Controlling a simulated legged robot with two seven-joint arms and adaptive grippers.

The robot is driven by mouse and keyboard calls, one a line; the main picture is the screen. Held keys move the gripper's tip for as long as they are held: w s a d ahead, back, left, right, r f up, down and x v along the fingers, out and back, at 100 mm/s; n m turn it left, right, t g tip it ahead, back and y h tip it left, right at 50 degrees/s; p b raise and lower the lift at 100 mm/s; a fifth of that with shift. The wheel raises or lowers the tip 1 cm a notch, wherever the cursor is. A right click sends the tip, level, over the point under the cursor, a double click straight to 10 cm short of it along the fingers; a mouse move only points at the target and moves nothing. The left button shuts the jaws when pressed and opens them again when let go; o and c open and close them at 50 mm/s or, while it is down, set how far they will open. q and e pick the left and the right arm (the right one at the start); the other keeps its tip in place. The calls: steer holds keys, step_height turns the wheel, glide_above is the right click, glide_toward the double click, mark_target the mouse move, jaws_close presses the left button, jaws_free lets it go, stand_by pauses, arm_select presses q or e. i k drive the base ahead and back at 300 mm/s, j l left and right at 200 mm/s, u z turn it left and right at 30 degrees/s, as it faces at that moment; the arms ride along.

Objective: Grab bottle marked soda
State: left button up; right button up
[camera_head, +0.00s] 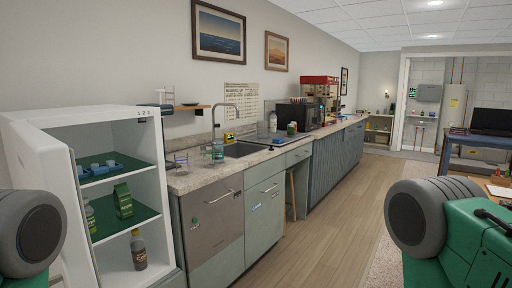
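A white fridge (155,180) stands open at the left, its door (48,165) swung out to the left. A dark brown bottle (138,249) with a pale label stands upright on the fridge floor; the label's writing is too small to read. A second bottle (90,216), pale with a green part, stands at the left of the lower green shelf, partly hidden by the door. Only rounded grey and green parts of my two arms show at the lower left and lower right. Neither gripper is in view.
A green carton (123,200) is on the lower shelf; small blue items in a tray (100,168) are above. A counter (195,178) with sink and tap runs right of the fridge.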

mark_target(217, 134)
steer(key=i+l+z, duration=0.15)
steer(key=i+l, duration=0.15)
steer(key=i, duration=0.3)
steer(key=i+l+u, duration=0.1)
steer(key=i, duration=0.3)
steer(key=i+l, duration=0.25)
steer(key=i, duration=0.2)
steer(key=j+u, duration=0.05)
